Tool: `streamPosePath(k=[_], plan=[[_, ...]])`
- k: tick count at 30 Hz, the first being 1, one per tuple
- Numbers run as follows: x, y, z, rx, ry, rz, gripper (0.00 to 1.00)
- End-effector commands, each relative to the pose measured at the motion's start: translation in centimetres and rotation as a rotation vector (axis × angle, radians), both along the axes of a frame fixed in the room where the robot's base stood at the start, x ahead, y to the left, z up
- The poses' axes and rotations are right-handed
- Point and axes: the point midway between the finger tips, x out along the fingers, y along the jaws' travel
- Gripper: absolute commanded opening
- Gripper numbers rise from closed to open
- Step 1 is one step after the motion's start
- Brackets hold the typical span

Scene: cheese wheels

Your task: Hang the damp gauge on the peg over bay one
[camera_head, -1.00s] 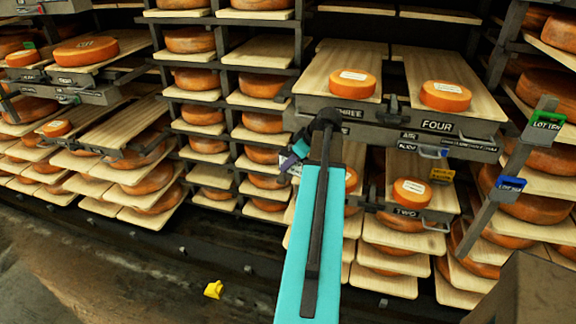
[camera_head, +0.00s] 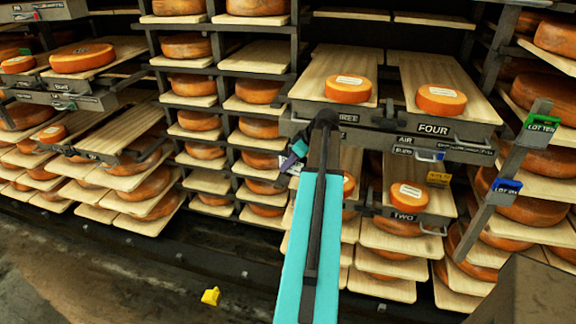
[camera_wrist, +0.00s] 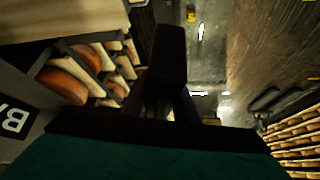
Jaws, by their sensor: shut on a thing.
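In the wrist view my gripper (camera_wrist: 168,106) is shut on a dark, blocky thing (camera_wrist: 168,52), probably the damp gauge; its face is not readable. In the head view my turquoise arm reaches forward to the shelf board marked THREE and hides the gripper. A small purple and pale piece (camera_head: 294,158) shows just left of the arm; I cannot tell whether it is the gauge or part of my gripper. The wrist view shows part of a sign starting "BA" (camera_wrist: 15,121) at the left. I cannot make out the peg over bay one.
Shelf boards with cheese wheels (camera_head: 441,99) stand close around my arm, with labels FOUR (camera_head: 433,130) and TWO (camera_head: 403,217). Green (camera_head: 541,124) and blue (camera_head: 507,187) tags are on a post at right. A yellow object (camera_head: 211,297) lies on the floor at lower left.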

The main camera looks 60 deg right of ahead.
Motion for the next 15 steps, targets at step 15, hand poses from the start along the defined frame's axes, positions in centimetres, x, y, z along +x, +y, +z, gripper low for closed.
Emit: streamPosePath(k=[15], plan=[[0.33, -1.21, -1.02, -0.005, 0.0, -0.005, 0.0]])
